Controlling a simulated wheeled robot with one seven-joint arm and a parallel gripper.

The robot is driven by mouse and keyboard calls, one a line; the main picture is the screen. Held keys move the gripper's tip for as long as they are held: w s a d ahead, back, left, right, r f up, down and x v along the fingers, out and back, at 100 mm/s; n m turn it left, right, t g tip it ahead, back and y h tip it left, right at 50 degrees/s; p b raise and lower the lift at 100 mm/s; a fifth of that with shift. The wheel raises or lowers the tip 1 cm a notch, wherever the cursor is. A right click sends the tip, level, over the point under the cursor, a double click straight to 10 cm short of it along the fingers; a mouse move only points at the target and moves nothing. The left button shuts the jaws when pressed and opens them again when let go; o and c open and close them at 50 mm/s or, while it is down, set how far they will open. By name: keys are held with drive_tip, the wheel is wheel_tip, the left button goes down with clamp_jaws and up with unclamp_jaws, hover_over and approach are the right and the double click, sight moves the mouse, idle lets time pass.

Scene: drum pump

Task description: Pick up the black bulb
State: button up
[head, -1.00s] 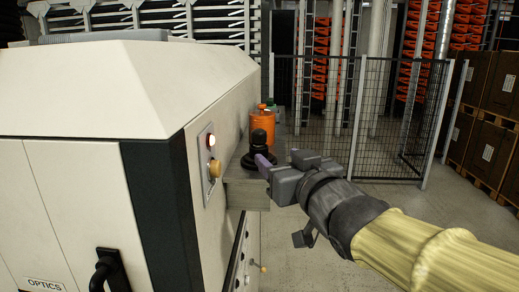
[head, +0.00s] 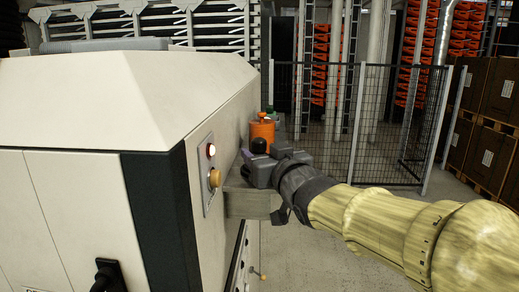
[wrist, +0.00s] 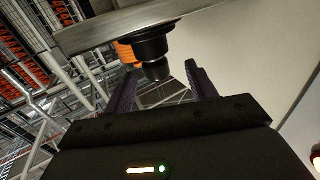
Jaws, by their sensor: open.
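The black bulb (head: 259,146) stands on a grey ledge at the side of the large cream machine. In the head view only its rounded top shows, and my gripper hides the rest. In the wrist view the bulb (wrist: 153,50) appears with its wide base against the ledge and its narrow knob pointing down the picture, in the space between the finger directions. My gripper (head: 246,160) reaches in from the right beside the bulb. Its two dark fingers (wrist: 162,84) are apart and empty in the wrist view. I cannot tell whether either finger touches the bulb.
The grey ledge (head: 250,205) juts from the cream machine (head: 90,95). An orange container (head: 262,131) stands just behind the bulb. A panel with a lit button and a yellow knob (head: 214,178) is left of the ledge. A mesh fence (head: 385,110) stands behind.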

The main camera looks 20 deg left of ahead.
sight(262, 150)
drive_tip(key=x, duration=0.1)
drive_tip(key=p+x, duration=0.1)
drive_tip(key=x, duration=0.1)
drive_tip(key=shift+w+r+p, duration=0.1)
drive_tip(key=shift+w+p, duration=0.2)
drive_tip(key=shift+w, duration=0.2)
drive_tip(key=shift+w+a, duration=0.25)
drive_tip(key=shift+w, duration=0.1)
drive_tip(key=shift+s, duration=0.1)
drive_tip(key=c, duration=1.1)
